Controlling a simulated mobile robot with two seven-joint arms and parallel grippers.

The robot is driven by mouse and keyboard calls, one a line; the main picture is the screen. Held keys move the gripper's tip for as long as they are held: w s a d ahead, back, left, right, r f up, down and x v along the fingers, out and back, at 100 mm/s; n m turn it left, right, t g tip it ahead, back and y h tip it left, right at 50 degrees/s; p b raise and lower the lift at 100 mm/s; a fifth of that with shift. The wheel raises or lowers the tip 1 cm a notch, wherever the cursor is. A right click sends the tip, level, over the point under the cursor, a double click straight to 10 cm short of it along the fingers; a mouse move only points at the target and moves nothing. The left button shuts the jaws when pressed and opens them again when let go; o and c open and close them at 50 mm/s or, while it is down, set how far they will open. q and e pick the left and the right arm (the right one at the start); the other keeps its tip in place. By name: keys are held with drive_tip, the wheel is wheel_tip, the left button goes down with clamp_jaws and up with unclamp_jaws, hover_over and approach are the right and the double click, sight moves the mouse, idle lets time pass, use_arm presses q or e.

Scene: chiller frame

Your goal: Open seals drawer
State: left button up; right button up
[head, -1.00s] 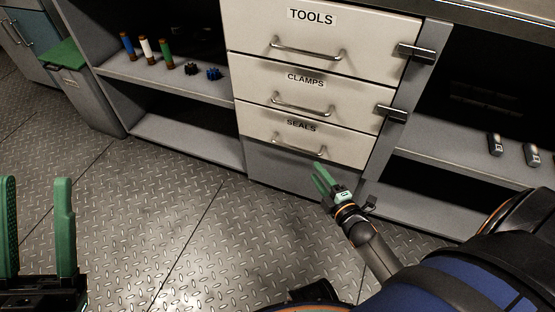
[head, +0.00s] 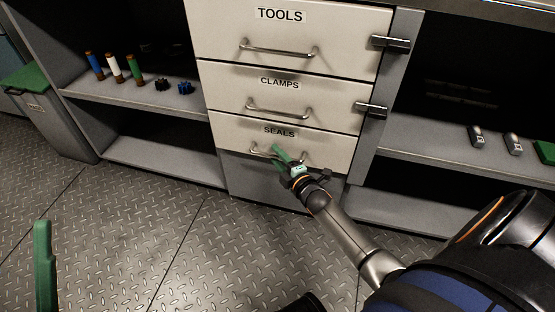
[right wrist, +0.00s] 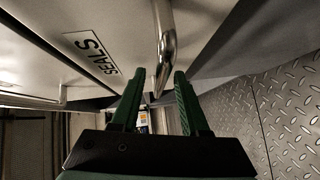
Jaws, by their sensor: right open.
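The seals drawer (head: 232,133) is the lowest of three white drawers in the head view and looks flush with those above. Its label (right wrist: 90,52) reads SEALS in the right wrist view. Its metal bar handle (right wrist: 166,42) reaches down toward the gap between my right fingertips. My right gripper (head: 280,154) is open at the handle, with its green fingers partly hiding the bar in the head view. I cannot tell whether a finger touches the bar. Of my left gripper, one green finger (head: 43,265) shows at the lower left; the other finger is out of view.
The clamps drawer (head: 225,95) and tools drawer (head: 215,35) are above, with dark latches (head: 371,109) at their right side. Open shelves (head: 130,95) with small items flank the drawers. The metal floor (head: 130,235) in front is clear.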

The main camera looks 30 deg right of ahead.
drive_tip(key=shift+c, duration=0.2)
clamp_jaws()
idle(1.3)
